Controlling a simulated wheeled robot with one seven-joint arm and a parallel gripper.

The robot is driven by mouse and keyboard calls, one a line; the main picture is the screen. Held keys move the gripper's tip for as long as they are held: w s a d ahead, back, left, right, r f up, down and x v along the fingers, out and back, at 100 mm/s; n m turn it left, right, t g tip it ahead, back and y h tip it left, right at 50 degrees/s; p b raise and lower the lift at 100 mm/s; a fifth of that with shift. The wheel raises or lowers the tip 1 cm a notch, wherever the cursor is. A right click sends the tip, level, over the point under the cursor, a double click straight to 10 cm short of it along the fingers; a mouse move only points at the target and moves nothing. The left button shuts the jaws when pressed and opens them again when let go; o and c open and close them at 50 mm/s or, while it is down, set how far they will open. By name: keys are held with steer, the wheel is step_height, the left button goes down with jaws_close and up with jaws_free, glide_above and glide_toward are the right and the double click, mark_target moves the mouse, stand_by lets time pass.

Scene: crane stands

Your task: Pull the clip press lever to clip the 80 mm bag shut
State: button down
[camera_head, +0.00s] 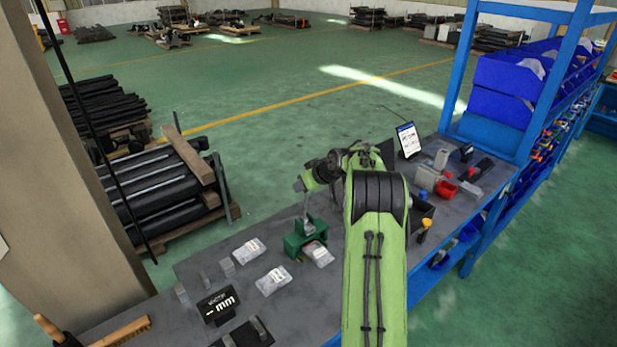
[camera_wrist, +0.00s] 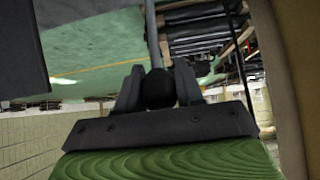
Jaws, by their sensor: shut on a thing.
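The green clip press (camera_head: 294,246) stands on the grey bench, left of my arm in the head view. A clear bag (camera_head: 319,255) lies at its right front side, with its near end at the press. Whether a clip is on it I cannot tell. In the wrist view the press lever shows as a grey rod (camera_wrist: 152,35) with a round black knob (camera_wrist: 157,90). My gripper (camera_wrist: 157,80) is shut on the knob, one finger on each side. In the head view my wrist is above the press, and the fingers are too small to make out.
Two more bags (camera_head: 249,250) (camera_head: 273,281) lie left of the press. A black display marked mm (camera_head: 218,304) stands at the front left. A blue rack (camera_head: 500,130) stands at the right.

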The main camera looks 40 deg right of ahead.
steer(key=shift+w+r, duration=0.15)
steer(key=shift+w, duration=0.05)
steer(key=c, duration=0.8)
jaws_free()
steer(key=shift+s, duration=0.1)
steer(key=b+v, duration=0.1)
steer(key=v, duration=1.4)
steer(key=shift+r, duration=0.25)
steer(key=shift+s+a, duration=0.1)
steer(key=shift+s, duration=0.05)
